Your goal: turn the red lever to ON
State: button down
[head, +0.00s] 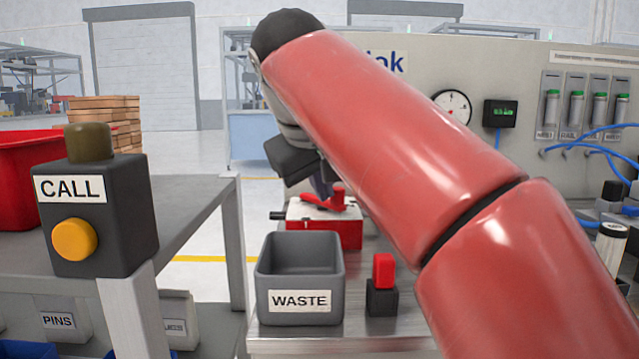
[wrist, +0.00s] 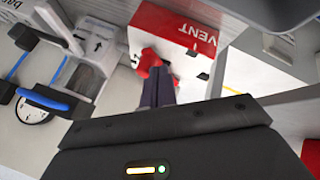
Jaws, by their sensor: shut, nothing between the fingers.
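The red lever (head: 325,201) sits on top of a white-topped red box (head: 345,235) behind the waste bin. In the wrist view the box (wrist: 168,20) carries the label VENT, and the red lever (wrist: 148,62) shows just beyond my fingertips. My gripper (head: 322,187) is shut and empty, pointing down close to the lever. In the wrist view its dark fingers (wrist: 157,88) overlap part of the lever, so I cannot tell whether they touch it. No ON mark is readable.
A grey WASTE bin (head: 300,303) and a red-topped black block (head: 382,287) stand in front of the box. A CALL post (head: 97,215) with a yellow button is at left. A panel with a gauge (head: 453,106) and blue hoses is at right.

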jog(key=d+n+y, duration=0.1)
jog(key=w+d+n+y+p, duration=0.1)
jog(key=n, duration=0.1)
jog(key=shift+d+r, duration=0.15)
jog(key=shift+d, duration=0.2)
jog(key=shift+w+d+p, duration=0.85)
jog(key=shift+p, duration=0.35)
jog(key=shift+w+d+p, duration=0.45)
jog(key=shift+w+p, duration=0.25)
jog(key=shift+w, duration=0.05)
